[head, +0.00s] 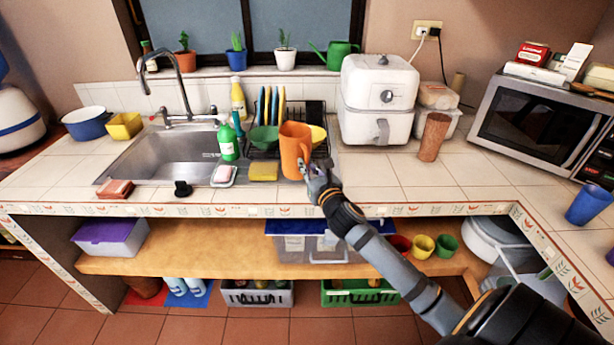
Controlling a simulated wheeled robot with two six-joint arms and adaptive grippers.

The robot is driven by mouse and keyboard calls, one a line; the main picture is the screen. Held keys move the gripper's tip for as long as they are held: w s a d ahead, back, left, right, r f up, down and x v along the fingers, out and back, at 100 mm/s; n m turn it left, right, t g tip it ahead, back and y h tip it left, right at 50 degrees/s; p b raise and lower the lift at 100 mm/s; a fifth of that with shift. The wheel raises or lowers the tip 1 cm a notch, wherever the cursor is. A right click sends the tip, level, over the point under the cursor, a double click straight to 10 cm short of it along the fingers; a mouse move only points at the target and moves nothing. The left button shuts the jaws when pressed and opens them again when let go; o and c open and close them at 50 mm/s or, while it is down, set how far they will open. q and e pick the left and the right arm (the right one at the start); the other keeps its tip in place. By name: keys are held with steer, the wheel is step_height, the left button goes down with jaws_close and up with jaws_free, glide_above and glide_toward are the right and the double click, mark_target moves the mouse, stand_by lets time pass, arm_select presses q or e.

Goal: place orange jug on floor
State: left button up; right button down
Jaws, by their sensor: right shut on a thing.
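The orange jug (294,150) is upright at the front of the tiled counter, just right of the sink. My right gripper (307,170) is shut on the jug's right side, where its handle is. The fingers partly hide the handle, and I cannot tell whether the jug's base touches the counter. The red-brown tiled floor (316,330) shows along the bottom of the head view, below the shelf. My left gripper is not in view.
A yellow sponge (263,172) lies left of the jug, and a dish rack (262,140) with bowls and plates stands behind it. The wooden shelf (190,250) below holds bins and cups. Crates (257,296) stand on the floor under it. Bare counter (375,175) lies to the right.

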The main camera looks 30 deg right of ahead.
steer(key=shift+w+d+f+b, duration=0.1)
steer(key=shift+f+b, duration=0.05)
steer(key=shift+f, duration=0.75)
steer(key=shift+w+f+b, duration=0.1)
steer(key=shift+f+b, duration=0.05)
steer(key=shift+f, duration=0.75)
steer(key=shift+f, duration=0.1)
steer(key=c, duration=1.4)
jaws_free()
steer(key=shift+c, duration=0.2)
